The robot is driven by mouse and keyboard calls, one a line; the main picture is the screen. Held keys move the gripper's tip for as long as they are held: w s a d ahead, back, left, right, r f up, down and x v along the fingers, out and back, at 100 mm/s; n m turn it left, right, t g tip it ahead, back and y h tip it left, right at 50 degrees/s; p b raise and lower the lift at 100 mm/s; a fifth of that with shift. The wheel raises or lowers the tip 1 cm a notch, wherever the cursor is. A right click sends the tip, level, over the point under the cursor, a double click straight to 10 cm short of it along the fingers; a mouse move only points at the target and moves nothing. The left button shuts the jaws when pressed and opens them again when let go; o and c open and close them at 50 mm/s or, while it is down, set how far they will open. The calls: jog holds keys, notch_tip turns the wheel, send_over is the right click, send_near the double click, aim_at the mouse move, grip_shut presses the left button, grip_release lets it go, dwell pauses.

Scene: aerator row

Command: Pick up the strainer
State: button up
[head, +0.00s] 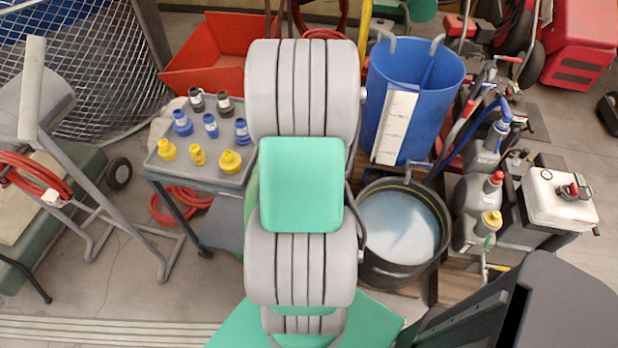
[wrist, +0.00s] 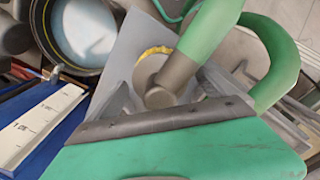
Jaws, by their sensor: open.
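No thing in these views can be clearly told as the strainer. Several small fittings stand in the grey tray (head: 165,173) of a cart: dark ones with pale bands at the back (head: 223,103), blue ones in the middle (head: 210,125) and yellow ones in front (head: 230,162). My arm hides the tray's right side in the head view and also hides my gripper there. In the wrist view my gripper (wrist: 232,18) shows as green curved parts and is open, with nothing visibly held. Behind it a grey round part with a yellow edge (wrist: 148,58) shows, partly hidden.
A black tub of pale liquid (head: 400,228) and a blue tub (head: 430,100) with a white scale (head: 395,125) stand right of my arm. Bottles (head: 480,215) and a white tank (head: 560,197) crowd farther right. A grey stand with red hose (head: 32,172) is left.

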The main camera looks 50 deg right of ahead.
jog(key=c, duration=1.9)
